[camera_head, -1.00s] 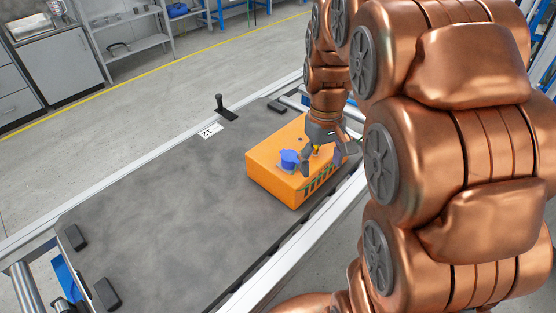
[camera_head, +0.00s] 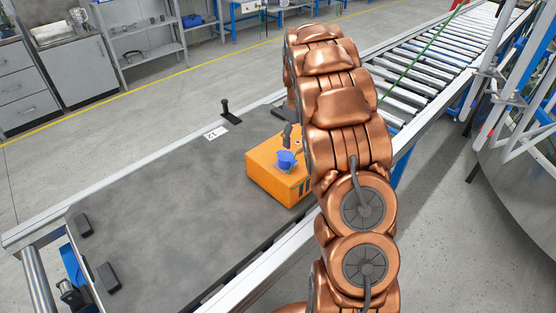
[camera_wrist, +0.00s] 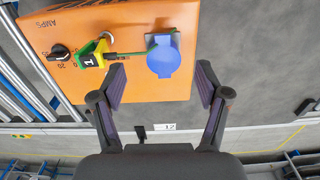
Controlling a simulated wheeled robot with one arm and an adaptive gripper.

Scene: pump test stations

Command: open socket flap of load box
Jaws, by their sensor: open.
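The orange load box (camera_head: 268,183) stands on the dark plate at the conveyor, partly hidden behind my arm in the head view. Its blue socket flap (camera_head: 286,160) is on the top face. In the wrist view the orange box (camera_wrist: 125,88) shows the round blue flap (camera_wrist: 163,60) over a blue socket, and the flap looks closed. My gripper (camera_wrist: 161,85) is open and empty, with its fingertips on either side of the flap's lower edge in the picture. I see no contact. In the head view a grey finger shows beside the flap; the rest is hidden.
A black knob (camera_wrist: 60,51) marked AMPS and a yellow-green tagged switch (camera_wrist: 93,54) sit beside the flap on the box. A black upright handle (camera_head: 226,108) stands by the label 12 (camera_head: 215,133). The plate (camera_head: 165,215) left of the box is mostly clear.

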